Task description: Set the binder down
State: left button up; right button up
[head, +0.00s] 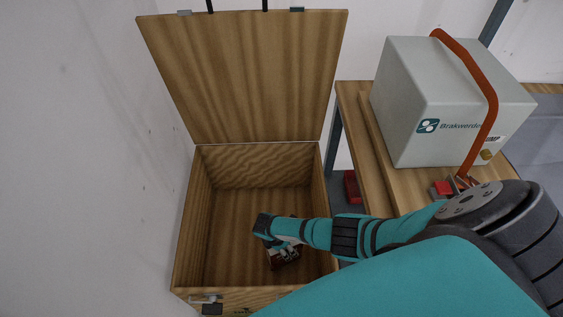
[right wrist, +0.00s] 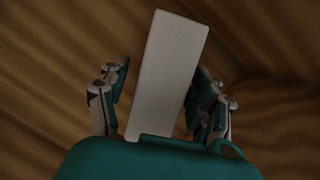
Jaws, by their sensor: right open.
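The binder (right wrist: 172,65) shows in the right wrist view as a pale, narrow block between my right gripper's fingers. In the head view the binder (head: 284,258) is a small dark red and white piece low inside the open wooden box (head: 226,230). My right gripper (right wrist: 160,98) is open, with one finger on each side of the binder and a gap visible on the right side. In the head view my right gripper (head: 284,246) reaches down into the box, and my wrist hides part of the binder. My left gripper is out of view.
The box's lid (head: 245,75) stands raised at the back. A latch (head: 208,300) is on its front wall. To the right, a grey case (head: 440,95) with a red strap stands on a wooden bench (head: 372,160). A red object (head: 352,187) lies below the bench. The box's left part is bare.

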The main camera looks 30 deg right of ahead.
jog(key=p+v, duration=0.3)
jog(key=v, duration=0.6)
jog(key=shift+s+r, duration=0.1)
jog(key=shift+r, duration=0.1)
